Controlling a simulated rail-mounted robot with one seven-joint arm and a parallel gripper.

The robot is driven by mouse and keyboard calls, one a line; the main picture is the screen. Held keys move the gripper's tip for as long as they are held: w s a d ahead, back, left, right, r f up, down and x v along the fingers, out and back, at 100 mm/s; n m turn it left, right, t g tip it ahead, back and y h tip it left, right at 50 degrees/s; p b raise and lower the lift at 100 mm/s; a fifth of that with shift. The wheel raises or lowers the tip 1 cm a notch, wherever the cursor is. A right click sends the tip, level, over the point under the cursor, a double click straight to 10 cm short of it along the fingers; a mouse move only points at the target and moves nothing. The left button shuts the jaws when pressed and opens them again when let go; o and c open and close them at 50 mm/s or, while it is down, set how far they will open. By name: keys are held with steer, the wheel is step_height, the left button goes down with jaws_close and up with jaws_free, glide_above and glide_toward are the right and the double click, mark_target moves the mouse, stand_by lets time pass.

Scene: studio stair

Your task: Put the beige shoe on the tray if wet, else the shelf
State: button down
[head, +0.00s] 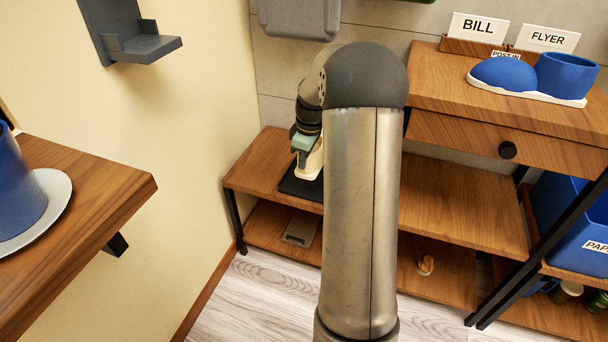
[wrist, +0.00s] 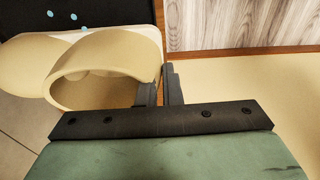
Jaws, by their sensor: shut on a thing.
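The beige shoe (wrist: 105,78) fills the upper left of the wrist view, its opening facing the camera and a pale sole along its edge. My gripper (wrist: 160,92) is shut on the rim wall of the shoe at its right end. In the head view my gripper (head: 304,149) points down, and part of the shoe (head: 311,164) shows below it, mostly hidden by my arm. A dark tray or mat (head: 297,188) lies under it on the low wooden shelf (head: 262,165); I cannot tell whether the shoe touches it. Several light blue drops (wrist: 74,17) show beside and at the shoe's edge.
A blue shoe (head: 505,73) stands on the right cabinet (head: 450,80) beside BILL and FLYER cards. A wooden surface (head: 100,215) with a blue item (head: 15,190) juts in at left. A grey box (head: 300,230) and an orange item (head: 426,265) lie on the lower board.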

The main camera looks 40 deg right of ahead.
steer(key=w+f, duration=0.1)
steer(key=w+d+f+b, duration=0.1)
steer(key=f, duration=0.1)
steer(key=w+d+f, duration=0.1)
steer(key=f, duration=0.1)
steer(key=shift+w, duration=0.4)
steer(key=shift+w+d+f+b, duration=0.15)
steer(key=shift+f+b, duration=0.3)
steer(key=shift+f, duration=0.55)
steer(key=shift+w+f+b, duration=0.2)
steer(key=shift+f+b, duration=0.2)
steer(key=shift+f, duration=0.7)
steer(key=c, duration=1.6)
jaws_free()
